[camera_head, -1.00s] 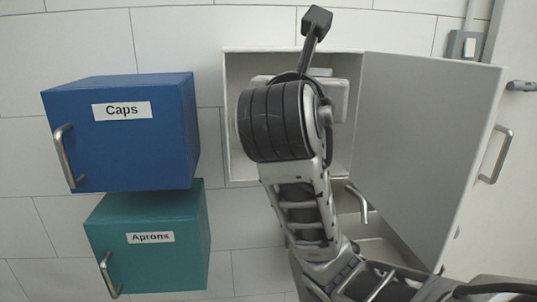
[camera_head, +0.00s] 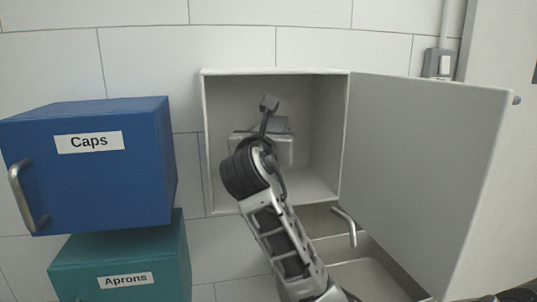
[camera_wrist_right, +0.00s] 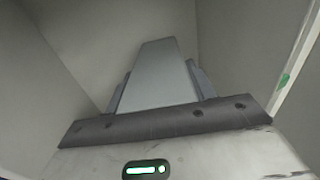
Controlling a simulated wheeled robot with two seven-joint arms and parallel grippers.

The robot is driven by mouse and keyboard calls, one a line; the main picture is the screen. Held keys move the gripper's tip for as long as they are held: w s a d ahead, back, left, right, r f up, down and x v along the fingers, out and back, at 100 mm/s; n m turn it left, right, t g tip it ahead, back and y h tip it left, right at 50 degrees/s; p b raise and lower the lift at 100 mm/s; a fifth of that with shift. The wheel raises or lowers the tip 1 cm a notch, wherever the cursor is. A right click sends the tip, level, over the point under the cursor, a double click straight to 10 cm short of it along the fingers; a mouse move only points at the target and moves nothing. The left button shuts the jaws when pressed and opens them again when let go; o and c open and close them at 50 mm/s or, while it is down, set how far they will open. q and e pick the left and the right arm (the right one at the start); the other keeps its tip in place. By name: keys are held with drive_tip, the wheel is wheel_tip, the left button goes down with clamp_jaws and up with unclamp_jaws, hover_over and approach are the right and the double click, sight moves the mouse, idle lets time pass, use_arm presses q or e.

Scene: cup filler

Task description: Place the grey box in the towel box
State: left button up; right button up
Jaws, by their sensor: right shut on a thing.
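The grey box (camera_wrist_right: 158,75) is between the two fingers of my right gripper (camera_wrist_right: 160,88) in the right wrist view. In the head view a small part of the grey box (camera_head: 281,124) shows beyond the hand. My right gripper (camera_head: 268,140) is shut on it and reaches inside an open pale wall box (camera_head: 208,135), held clear of its right wall. No label shows on this open box, so I cannot read whether it is the towel box. The fingertips are hidden in the head view. My left gripper is out of view.
The open box's door (camera_head: 425,170) stands swung out to the right. A blue Caps box (camera_head: 90,185) and a teal Aprons box (camera_head: 120,262) hang at the left, both shut.

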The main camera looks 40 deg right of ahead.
drive_tip(key=shift+w+d+f, duration=0.15)
drive_tip(key=shift+w+f, duration=0.05)
drive_tip(key=f, duration=0.3)
drive_tip(key=shift+w+d+f, duration=0.1)
drive_tip(key=shift+w+d, duration=0.15)
drive_tip(key=shift+w, duration=0.1)
drive_tip(key=shift+f, duration=0.4)
drive_tip(key=shift+f, duration=0.2)
drive_tip(key=o, duration=1.2)
